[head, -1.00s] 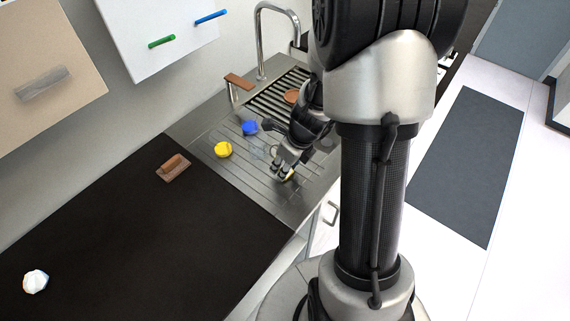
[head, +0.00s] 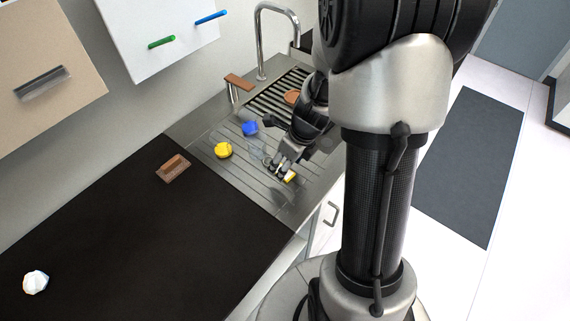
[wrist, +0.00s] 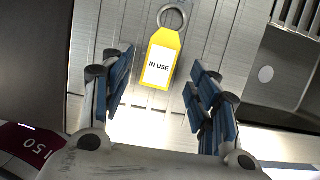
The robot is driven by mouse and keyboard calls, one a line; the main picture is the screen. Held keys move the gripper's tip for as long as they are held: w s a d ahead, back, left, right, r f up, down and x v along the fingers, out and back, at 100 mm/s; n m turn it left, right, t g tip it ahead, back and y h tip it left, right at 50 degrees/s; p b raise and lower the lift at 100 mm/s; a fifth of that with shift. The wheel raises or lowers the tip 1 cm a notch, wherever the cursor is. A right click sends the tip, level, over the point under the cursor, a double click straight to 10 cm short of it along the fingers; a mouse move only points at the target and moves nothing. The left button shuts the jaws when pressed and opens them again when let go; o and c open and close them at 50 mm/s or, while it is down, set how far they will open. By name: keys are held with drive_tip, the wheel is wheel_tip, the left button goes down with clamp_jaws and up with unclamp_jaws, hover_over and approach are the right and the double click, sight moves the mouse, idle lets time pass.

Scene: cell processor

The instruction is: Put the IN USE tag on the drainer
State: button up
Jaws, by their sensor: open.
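The IN USE tag is a yellow tag with a white label and a metal ring. It shows upright in the wrist view (wrist: 160,65), just beyond the gap between my fingers, and as a small yellow patch by my gripper in the head view (head: 290,176). My gripper (wrist: 162,88) is open and empty, with one blue-padded finger on each side. In the head view, my gripper (head: 281,171) is low over the grooved metal drainer (head: 232,172). The tag appears to lie on the drainer; exact contact is hard to tell.
A yellow knob-like object (head: 223,150) and a blue one (head: 250,128) stand on the drainer. Behind are a slatted rack (head: 262,102) and a tap (head: 261,45). A brown handled block (head: 172,170) and a white object (head: 35,281) sit on the dark counter (head: 130,240).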

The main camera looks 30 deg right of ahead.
drive_tip(key=v, duration=1)
drive_tip(key=shift+r, duration=0.1)
drive_tip(key=s+a+r+n, duration=0.5)
drive_tip(key=s+a+n, duration=0.2)
drive_tip(key=n, duration=0.9)
drive_tip(key=s+a+r+n+t+h, duration=0.1)
drive_tip(key=s+a+r+n, duration=0.5)
drive_tip(key=n, duration=1)
drive_tip(key=shift+s+a, duration=0.55)
drive_tip(key=shift+s, duration=0.45)
